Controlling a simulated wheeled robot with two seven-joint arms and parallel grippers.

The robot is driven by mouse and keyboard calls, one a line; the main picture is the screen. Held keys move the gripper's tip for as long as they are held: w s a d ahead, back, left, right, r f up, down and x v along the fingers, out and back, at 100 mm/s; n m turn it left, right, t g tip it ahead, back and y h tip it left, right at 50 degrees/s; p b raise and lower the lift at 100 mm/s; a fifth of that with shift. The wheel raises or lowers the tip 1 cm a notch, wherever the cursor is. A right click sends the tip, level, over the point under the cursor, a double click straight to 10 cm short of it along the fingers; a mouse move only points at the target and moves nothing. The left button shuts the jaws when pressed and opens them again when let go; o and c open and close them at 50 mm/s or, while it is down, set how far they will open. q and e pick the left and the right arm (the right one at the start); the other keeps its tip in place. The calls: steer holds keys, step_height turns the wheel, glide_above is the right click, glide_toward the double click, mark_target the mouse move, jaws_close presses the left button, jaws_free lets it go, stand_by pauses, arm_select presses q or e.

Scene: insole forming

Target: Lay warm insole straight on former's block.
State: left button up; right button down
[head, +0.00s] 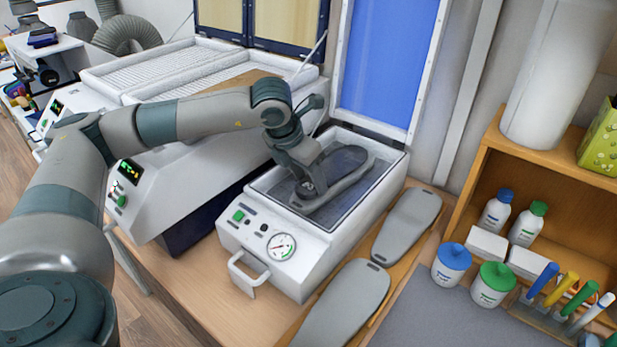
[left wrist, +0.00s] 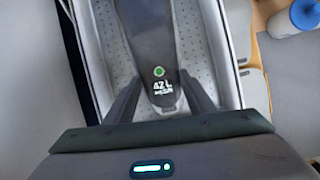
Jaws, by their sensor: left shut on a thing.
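The dark grey insole (head: 342,165) is over the former's block (head: 357,181) inside the open former (head: 300,254), roughly along the block's length. In the left wrist view the insole (left wrist: 148,35) shows a green dot and the mark "42 L" near its end. My left gripper (head: 309,189) is at the insole's near end, and its two fingers (left wrist: 160,98) stand on either side of that end, shut on it. I cannot tell whether the insole touches the block along its whole length. My right gripper is not in view.
The former's lid with its blue sheet (head: 388,55) stands open behind. Two grey insole-shaped pieces (head: 407,226) lie on the table to the right. Jars (head: 493,283) and bottles stand by a wooden shelf (head: 560,200). A white heater unit (head: 150,190) is on the left.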

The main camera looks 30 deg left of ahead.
arm_select(q)
steer(key=o, duration=1.1)
steer(key=shift+r, duration=0.1)
steer(key=shift+s+r+b, duration=0.25)
steer(key=shift+r+b, duration=0.05)
steer(key=shift+r, duration=0.2)
steer(key=b+v, duration=0.2)
steer(key=v, duration=0.5)
steer(key=shift+r, duration=0.15)
steer(key=b+v, duration=0.1)
steer(key=v, duration=0.8)
steer(key=shift+b, duration=0.35)
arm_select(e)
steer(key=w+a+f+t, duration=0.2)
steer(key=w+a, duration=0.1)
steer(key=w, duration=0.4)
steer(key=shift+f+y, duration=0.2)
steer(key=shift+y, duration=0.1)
